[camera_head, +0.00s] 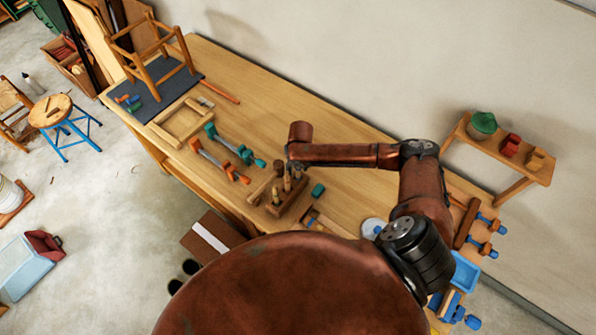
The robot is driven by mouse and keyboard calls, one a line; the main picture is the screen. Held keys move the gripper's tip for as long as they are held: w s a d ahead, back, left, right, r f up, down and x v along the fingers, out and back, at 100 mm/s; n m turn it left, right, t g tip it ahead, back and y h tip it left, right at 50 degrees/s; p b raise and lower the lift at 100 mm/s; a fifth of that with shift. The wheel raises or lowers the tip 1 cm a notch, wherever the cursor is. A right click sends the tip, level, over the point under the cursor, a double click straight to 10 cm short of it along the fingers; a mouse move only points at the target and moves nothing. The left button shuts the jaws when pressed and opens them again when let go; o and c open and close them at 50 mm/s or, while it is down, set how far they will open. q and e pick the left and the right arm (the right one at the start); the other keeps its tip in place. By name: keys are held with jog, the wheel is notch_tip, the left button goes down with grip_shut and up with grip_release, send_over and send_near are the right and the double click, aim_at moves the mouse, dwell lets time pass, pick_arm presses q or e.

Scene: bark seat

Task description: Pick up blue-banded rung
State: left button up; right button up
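A wooden rung holder (287,208) stands on the workbench (270,95), with several light wooden rungs (287,183) upright in it. At this size I cannot make out a blue band on any of them. My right arm reaches in from the right, and its wrist is above the far side of the holder. My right gripper (296,171) points down at the rungs, small and dark. I cannot tell whether its fingers are open or shut, or whether it touches a rung. My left gripper is not in view.
A mallet (262,190) lies left of the holder, a teal block (318,190) right of it. The bench's far strip is clear.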

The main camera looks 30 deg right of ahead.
jog(key=shift+s, duration=0.2)
jog(key=shift+c, duration=0.3)
jog(key=shift+w, duration=0.2)
jog(key=c, duration=0.5)
jog(key=shift+s, duration=0.15)
jog(key=c, duration=0.3)
grip_shut()
jog(key=shift+r, duration=0.15)
notch_tip(320, 180, up, 9)
jog(key=shift+r+b, duration=0.1)
jog(key=shift+b, duration=0.7)
notch_tip(320, 180, up, 4)
jog(key=p, duration=0.3)
jog(key=shift+p, duration=0.35)
pick_arm(q)
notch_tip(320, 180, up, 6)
jog(key=p, duration=0.4)
pick_arm(e)
notch_tip(320, 180, up, 4)
jog(key=shift+f, duration=0.2)
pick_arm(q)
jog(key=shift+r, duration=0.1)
